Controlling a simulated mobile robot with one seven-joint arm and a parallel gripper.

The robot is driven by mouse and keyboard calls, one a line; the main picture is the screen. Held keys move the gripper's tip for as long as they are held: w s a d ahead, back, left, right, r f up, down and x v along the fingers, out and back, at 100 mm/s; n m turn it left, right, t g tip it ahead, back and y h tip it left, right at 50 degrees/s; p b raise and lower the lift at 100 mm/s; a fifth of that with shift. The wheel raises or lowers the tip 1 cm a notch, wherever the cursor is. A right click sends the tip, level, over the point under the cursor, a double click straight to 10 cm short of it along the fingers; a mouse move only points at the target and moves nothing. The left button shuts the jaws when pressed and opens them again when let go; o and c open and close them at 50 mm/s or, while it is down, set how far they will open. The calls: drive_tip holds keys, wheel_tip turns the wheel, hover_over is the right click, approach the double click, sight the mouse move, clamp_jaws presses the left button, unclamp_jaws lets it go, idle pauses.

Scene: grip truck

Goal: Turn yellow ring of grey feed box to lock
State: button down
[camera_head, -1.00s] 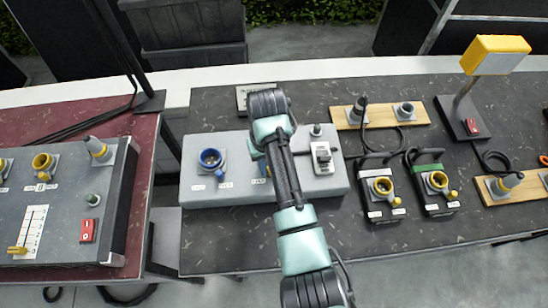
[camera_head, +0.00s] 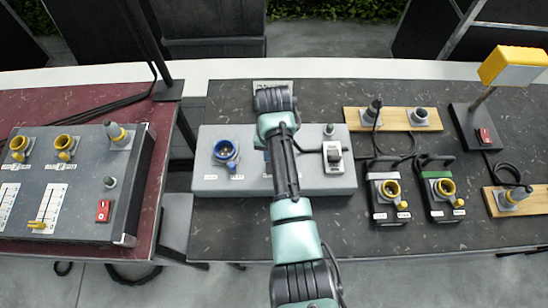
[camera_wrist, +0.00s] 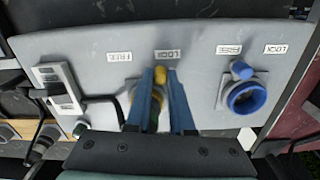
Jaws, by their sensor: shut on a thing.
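The grey feed box (camera_head: 310,178) sits on the dark table, in the middle of the head view. In the wrist view its face (camera_wrist: 85,48) fills most of the picture. My gripper (camera_wrist: 160,82) is shut on the yellow ring's knob (camera_wrist: 160,75), which shows between its two blue fingers. The knob points at the LOCK label (camera_wrist: 168,54); the FREE label (camera_wrist: 120,56) is to its left. The ring itself is mostly hidden behind the fingers.
A blue ring (camera_wrist: 246,96) with its knob near its FREE label is right of my gripper in the wrist view. A switch unit (camera_head: 333,158) is on the box's other side. Black boxes (camera_head: 388,190) with yellow rings stand to the right, a grey console (camera_head: 80,180) to the left.

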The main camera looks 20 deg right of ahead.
drive_tip(key=shift+w+r, duration=0.1)
drive_tip(key=shift+w, duration=0.05)
drive_tip(key=c, duration=0.8)
unclamp_jaws()
drive_tip(key=shift+r+p, duration=1)
drive_tip(key=shift+r, duration=5.45)
